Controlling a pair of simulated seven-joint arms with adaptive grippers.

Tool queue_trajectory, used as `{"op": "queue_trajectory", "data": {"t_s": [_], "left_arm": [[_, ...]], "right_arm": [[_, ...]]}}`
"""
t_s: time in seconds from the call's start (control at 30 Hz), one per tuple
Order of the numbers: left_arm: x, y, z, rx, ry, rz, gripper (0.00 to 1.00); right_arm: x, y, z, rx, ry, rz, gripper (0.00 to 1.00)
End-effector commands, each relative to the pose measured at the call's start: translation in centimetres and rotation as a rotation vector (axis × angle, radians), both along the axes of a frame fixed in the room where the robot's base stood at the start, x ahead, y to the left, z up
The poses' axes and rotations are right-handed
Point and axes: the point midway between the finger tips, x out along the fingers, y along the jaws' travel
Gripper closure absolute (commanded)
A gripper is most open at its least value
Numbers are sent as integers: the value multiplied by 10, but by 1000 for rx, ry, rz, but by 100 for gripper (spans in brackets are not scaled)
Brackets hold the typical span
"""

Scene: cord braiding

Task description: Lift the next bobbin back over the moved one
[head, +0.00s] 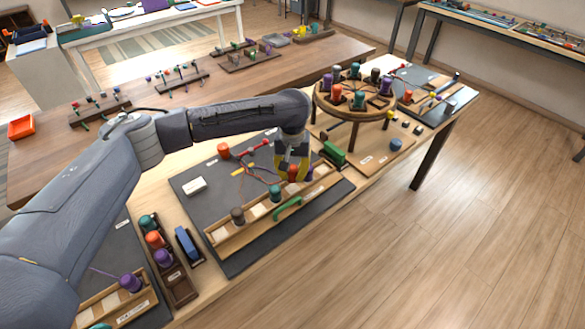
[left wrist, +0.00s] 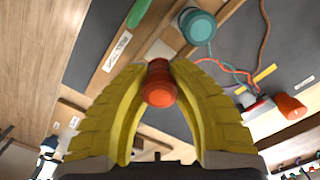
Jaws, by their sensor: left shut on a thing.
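My left gripper (head: 292,170) is shut on an orange-red bobbin (left wrist: 158,84); the yellow fingers close on both sides of it in the left wrist view. In the head view it is above the right part of a wooden rack (head: 222,237) on a dark mat. A teal bobbin (head: 275,192) and a grey-brown bobbin (head: 237,215) stand along that rack, left of the gripper. The teal one also shows in the left wrist view (left wrist: 198,25). Another orange bobbin (head: 223,150) lies at the mat's far side, with cords near it. I cannot tell whether the held bobbin touches the rack.
A round braiding stand (head: 355,110) with several bobbins is behind and right of the gripper. A green block (head: 333,153) is close on the right. A green handle (head: 287,209) is at the rack's front.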

Motion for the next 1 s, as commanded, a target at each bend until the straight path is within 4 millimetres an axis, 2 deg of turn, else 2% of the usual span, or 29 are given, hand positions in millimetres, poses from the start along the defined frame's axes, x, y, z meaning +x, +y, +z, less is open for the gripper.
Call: {"op": "queue_trajectory", "data": {"t_s": [0.5,1.0], "left_arm": [[0,0,-24,1,-1,0,100],[0,0,-27,0,-1,-1,100]], "right_arm": [[-3,0,0,0,4,0,55],[-4,0,0,0,4,0,55]]}}
